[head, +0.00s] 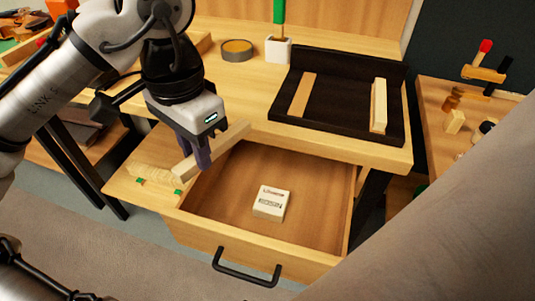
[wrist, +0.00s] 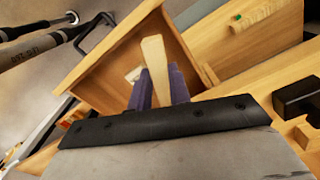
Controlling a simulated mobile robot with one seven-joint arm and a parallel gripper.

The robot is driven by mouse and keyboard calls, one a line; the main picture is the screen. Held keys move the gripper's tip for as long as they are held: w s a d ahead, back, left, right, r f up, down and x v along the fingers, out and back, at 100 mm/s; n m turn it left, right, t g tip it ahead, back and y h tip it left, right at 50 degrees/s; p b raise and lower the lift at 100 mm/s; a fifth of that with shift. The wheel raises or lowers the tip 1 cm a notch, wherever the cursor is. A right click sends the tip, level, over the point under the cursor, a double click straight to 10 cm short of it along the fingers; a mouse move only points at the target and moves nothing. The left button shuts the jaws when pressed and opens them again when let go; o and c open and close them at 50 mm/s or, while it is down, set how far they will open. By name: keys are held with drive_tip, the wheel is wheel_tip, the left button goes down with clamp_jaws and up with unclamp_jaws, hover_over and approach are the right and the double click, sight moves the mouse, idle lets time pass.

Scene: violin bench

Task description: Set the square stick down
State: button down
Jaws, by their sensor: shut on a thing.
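My gripper (head: 197,155) is shut on a pale square wooden stick (head: 228,138). The stick is held slantwise above the left side of the open drawer (head: 318,190). In the wrist view the stick (wrist: 154,58) stands out between the two purple fingers of my gripper (wrist: 158,88), with the drawer (wrist: 105,58) behind it. The fingers hide part of the stick in both views. I cannot tell how high it is above the drawer's edge.
A small white labelled box (head: 271,203) lies in the drawer. A black tray (head: 340,92) on the bench holds two wooden strips. Left of the drawer, a light wood block (head: 152,175) with green marks lies on a board. A round tin (head: 237,50) stands at the back.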

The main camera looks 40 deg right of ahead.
drive_tip(key=b, duration=0.3)
hover_over(222, 199)
drive_tip(key=s+a, duration=0.3)
drive_tip(key=f, duration=1.3)
drive_tip(key=shift+w+f, duration=0.25)
drive_tip(key=shift+f, duration=0.1)
drive_tip(key=w+d, duration=0.1)
drive_tip(key=w+d+f, duration=0.1)
drive_tip(key=d, duration=0.1)
drive_tip(key=shift+w+d+b, duration=0.15)
drive_tip(key=shift+w+b, duration=0.1)
drive_tip(key=shift+b, duration=0.1)
drive_tip(key=shift+f, duration=0.15)
drive_tip(key=shift+f, duration=0.2)
drive_tip(key=c, duration=1.6)
unclamp_jaws()
wheel_tip(222, 199, up, 12)
drive_tip(key=p, duration=0.2)
drive_tip(key=shift+r+p, duration=0.25)
drive_tip(key=shift+p, duration=0.05)
